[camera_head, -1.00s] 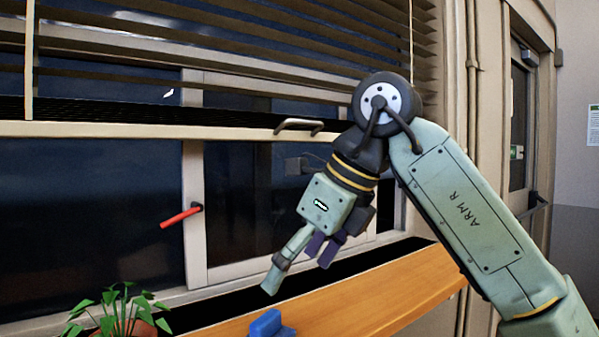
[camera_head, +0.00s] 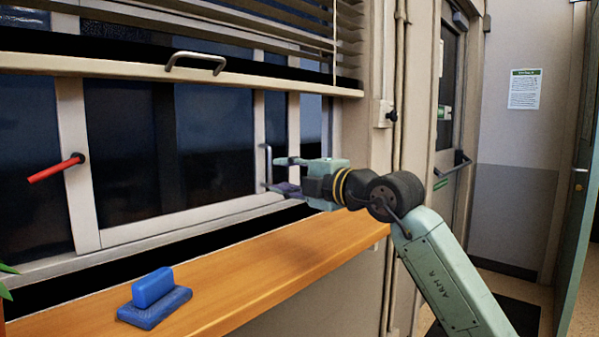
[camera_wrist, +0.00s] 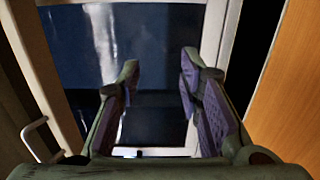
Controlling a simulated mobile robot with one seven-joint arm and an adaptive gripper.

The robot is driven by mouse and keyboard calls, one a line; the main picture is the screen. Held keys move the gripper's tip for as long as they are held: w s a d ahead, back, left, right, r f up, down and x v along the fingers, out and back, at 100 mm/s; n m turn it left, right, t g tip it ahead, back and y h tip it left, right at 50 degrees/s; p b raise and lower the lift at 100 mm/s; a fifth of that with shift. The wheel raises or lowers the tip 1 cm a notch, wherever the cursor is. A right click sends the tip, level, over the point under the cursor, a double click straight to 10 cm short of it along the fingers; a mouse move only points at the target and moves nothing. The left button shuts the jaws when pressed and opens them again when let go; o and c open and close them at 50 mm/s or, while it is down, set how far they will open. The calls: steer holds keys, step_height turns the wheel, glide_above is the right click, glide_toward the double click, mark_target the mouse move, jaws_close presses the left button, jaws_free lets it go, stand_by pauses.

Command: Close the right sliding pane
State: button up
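The window (camera_head: 170,140) has dark glass panes in pale frames. On its right part, a slim upright pull handle (camera_head: 267,165) stands by a pale upright stile (camera_head: 259,140). My gripper (camera_head: 284,174) points left, with its fingertips close to the handle in the picture. Contact cannot be told. In the wrist view my gripper (camera_wrist: 160,72) is open, with dark glass (camera_wrist: 150,105) behind the gap and nothing held. A pale handle (camera_wrist: 36,128) shows left of the fingers there; which handle it is cannot be told. How far the right pane stands open is unclear.
A wooden counter (camera_head: 240,275) runs below the window and holds a blue object on a base (camera_head: 153,293). A red handle (camera_head: 55,169) juts from the left frame. A rail with a metal handle (camera_head: 196,62) crosses above. A door (camera_head: 450,110) is at right.

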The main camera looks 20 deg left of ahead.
steer(key=shift+w+a+r, duration=0.1)
steer(key=shift+w+a, duration=0.05)
steer(key=shift+a, duration=0.1)
steer(key=shift+c, duration=0.7)
steer(key=p+x, duration=0.3)
steer(key=x, duration=0.6)
steer(key=shift+a+r, duration=0.2)
steer(key=shift+a, duration=0.2)
jaws_close()
steer(key=shift+w+d+f+p, duration=0.1)
steer(key=shift+w+d+p, duration=0.15)
steer(key=shift+w, duration=0.4)
steer(key=shift+w+d+p, duration=0.15)
steer(key=shift+w+p, duration=0.15)
steer(key=shift+w, duration=0.35)
steer(key=shift+w+d+f+p, duration=0.15)
steer(key=shift+w+p, duration=0.1)
steer(key=shift+w, duration=0.4)
steer(key=shift+r, duration=0.1)
